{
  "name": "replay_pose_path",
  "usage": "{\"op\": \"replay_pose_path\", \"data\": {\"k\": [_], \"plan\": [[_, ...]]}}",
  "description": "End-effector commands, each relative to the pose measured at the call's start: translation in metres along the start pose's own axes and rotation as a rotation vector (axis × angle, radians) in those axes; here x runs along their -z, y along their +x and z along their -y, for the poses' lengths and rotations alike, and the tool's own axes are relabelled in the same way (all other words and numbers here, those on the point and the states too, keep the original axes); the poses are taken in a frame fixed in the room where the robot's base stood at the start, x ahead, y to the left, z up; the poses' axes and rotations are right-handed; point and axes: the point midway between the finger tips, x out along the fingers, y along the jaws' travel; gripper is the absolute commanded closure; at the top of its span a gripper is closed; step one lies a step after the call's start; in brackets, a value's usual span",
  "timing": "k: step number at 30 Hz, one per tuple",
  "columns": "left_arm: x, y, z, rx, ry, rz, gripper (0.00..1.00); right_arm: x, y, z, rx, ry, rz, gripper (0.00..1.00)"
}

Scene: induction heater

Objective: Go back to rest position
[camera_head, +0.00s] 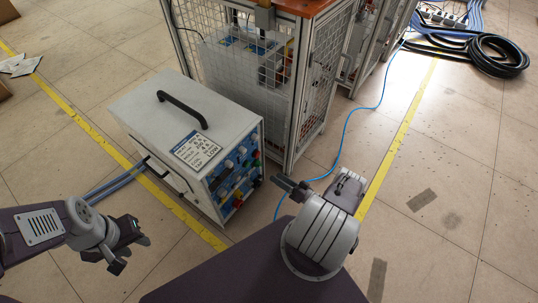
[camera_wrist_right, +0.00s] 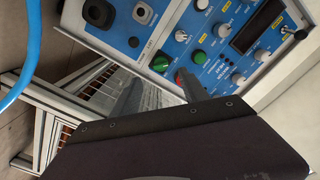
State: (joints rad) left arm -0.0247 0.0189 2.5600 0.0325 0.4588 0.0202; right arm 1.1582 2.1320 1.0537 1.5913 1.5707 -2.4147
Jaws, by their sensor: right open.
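The induction heater (camera_head: 175,112) is a white box with a black top handle and a blue control panel (camera_head: 236,170) facing right. My right gripper (camera_wrist_right: 162,92) is open and empty, in front of the panel. The panel's knobs, red and green buttons and dark display show close up in the right wrist view (camera_wrist_right: 205,45). In the head view the right arm's wrist (camera_head: 320,235) is to the right of the heater, apart from it. My left gripper (camera_head: 130,254) is at the lower left, open and empty, over the floor near the heater's front left side.
A mesh cage (camera_head: 310,85) with an orange-brown top stands behind the heater. A blue cable (camera_head: 345,140) runs along the floor, with coiled black hoses (camera_head: 497,55) at the back right. Yellow floor lines (camera_head: 400,135) pass on both sides. The right floor is mostly clear.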

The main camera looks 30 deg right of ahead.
Motion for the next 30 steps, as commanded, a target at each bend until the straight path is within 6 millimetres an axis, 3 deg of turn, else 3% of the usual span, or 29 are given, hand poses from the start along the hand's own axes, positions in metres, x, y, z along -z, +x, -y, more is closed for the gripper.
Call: {"op": "replay_pose_path", "data": {"k": [7, 11, 16, 21, 25, 30], "plan": [[0.0, 0.0, 0.0, 0.0, 0.0, 0.0, 0.64, 0.002, 0.003, 0.002, 0.011, 0.01, 0.021, 0.48], [0.0, -0.002, 0.0, 0.0, 0.0, 0.0, 0.64, 0.011, 0.024, 0.028, 0.088, 0.125, 0.234, 0.48], [0.0, -0.004, 0.0, 0.0, 0.0, 0.0, 0.64, 0.015, 0.047, 0.106, 0.094, 0.328, 0.78, 0.48], [0.001, -0.006, 0.0, 0.0, 0.0, 0.0, 0.64, 0.025, 0.031, 0.186, -0.146, 0.338, 1.257, 0.48], [0.001, -0.007, 0.0, 0.0, 0.0, 0.0, 0.64, 0.041, 0.006, 0.236, -0.416, 0.202, 1.455, 0.48], [0.001, -0.009, 0.0, 0.0, 0.0, 0.0, 0.64, 0.065, -0.019, 0.278, -0.683, -0.026, 1.463, 0.48]]}}
